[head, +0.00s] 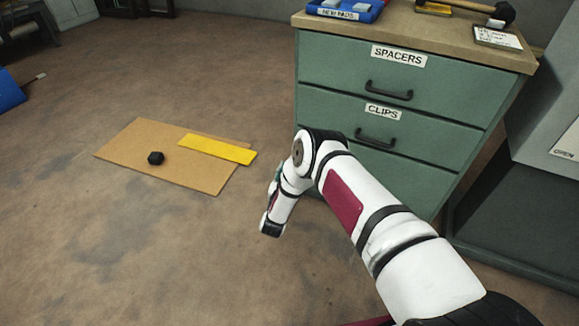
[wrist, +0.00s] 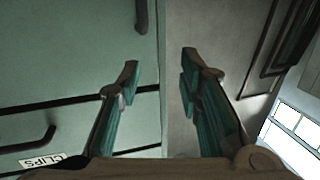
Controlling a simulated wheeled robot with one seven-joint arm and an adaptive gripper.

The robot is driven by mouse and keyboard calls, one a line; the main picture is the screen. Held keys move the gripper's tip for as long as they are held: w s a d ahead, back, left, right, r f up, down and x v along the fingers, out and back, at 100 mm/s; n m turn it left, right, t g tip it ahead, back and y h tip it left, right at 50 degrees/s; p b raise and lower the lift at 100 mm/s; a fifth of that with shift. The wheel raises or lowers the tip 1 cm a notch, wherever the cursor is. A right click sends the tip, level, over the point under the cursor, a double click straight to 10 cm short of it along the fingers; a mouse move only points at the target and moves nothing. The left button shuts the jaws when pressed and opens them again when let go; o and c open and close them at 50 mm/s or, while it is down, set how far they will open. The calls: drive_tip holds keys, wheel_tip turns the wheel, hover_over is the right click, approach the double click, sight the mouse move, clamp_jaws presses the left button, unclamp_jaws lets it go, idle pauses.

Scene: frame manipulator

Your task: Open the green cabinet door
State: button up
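The green cabinet (head: 400,84) stands at the right in the head view, with two drawer fronts labelled SPACERS and CLIPS. A green panel (head: 382,172) below them is largely hidden by my arm. In the wrist view a green front (wrist: 65,55) fills the left side, with a dark upright handle (wrist: 141,14) near its edge at the top; it looks closed. My gripper (wrist: 160,64) is open and empty, its left finger over the green front and its right finger past the cabinet's edge. The handle lies beyond the fingertips, not between them. In the head view the fingers are not clearly visible.
The CLIPS drawer handle (wrist: 32,142) is at lower left in the wrist view. A blue bin (head: 345,8) and a hammer (head: 480,10) lie on the cabinet top. A brown board (head: 190,173) lies on the floor, with free floor around it. A grey unit (head: 540,130) stands right.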

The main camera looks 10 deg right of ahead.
drive_tip(key=s+f+h+b, duration=0.1)
drive_tip(key=s+f, duration=0.2)
drive_tip(key=f, duration=0.2)
drive_tip(key=shift+d+b+x, duration=0.15)
drive_tip(key=shift+b+x, duration=1.3)
drive_tip(key=shift+x, duration=2)
drive_tip(key=shift+d+b+x, duration=0.1)
drive_tip(key=shift+b+x, duration=1.35)
drive_tip(key=shift+x, duration=1.95)
drive_tip(key=shift+s, duration=0.1)
clamp_jaws()
